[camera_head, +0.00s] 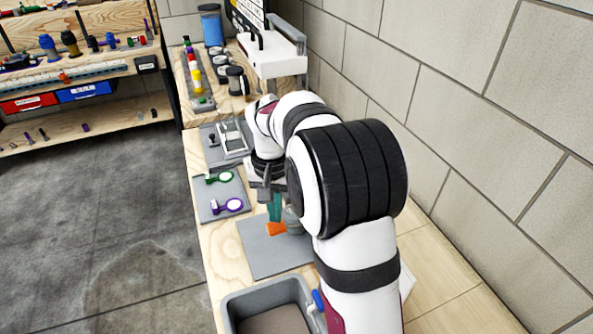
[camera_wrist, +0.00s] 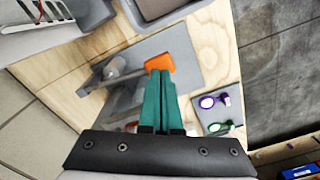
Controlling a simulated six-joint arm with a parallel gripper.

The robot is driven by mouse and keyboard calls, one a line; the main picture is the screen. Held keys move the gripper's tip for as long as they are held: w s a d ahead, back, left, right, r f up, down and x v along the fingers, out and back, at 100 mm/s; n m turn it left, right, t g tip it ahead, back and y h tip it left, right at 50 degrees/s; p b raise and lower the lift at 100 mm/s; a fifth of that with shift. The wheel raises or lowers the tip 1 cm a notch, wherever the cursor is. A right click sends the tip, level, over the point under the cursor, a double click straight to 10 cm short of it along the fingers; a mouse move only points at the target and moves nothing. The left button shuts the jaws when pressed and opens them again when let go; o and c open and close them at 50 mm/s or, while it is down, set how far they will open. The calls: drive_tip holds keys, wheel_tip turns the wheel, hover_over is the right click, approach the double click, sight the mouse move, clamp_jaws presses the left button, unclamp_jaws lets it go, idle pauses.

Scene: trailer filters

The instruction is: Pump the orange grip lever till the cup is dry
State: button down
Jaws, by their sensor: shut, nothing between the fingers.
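The orange grip lever (camera_head: 277,229) shows low over a grey mat on the wooden bench, just below my gripper (camera_head: 275,208). In the wrist view the orange grip (camera_wrist: 161,62) lies right at the tips of my teal fingers (camera_wrist: 160,76). The fingers are together with nothing between them; I cannot tell whether the tips touch the grip. A grey metal pump body (camera_wrist: 118,70) stands beside the lever, partly hidden by my arm in the head view. I cannot make out the cup in either view.
A grey bin (camera_head: 240,292) stands at the bench's near end. Purple (camera_head: 233,205) and green (camera_head: 226,177) ring-ended tools lie on a grey mat to the left. A block wall (camera_head: 440,80) bounds the right side. Open floor (camera_head: 90,220) is at left.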

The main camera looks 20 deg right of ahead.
wheel_tip(320, 180, up, 5)
drive_tip(key=shift+f, duration=0.2)
drive_tip(key=shift+r, duration=0.2)
idle(0.4)
drive_tip(key=shift+s+r, duration=0.1)
drive_tip(key=shift+s, duration=0.1)
drive_tip(key=s+a+f+y, duration=0.1)
drive_tip(key=s+a, duration=0.2)
drive_tip(key=s, duration=1.1)
drive_tip(key=s+a, duration=0.3)
drive_tip(key=s, duration=1.1)
drive_tip(key=shift+s+a+f+y, duration=0.35)
drive_tip(key=shift+s+a+y, duration=0.05)
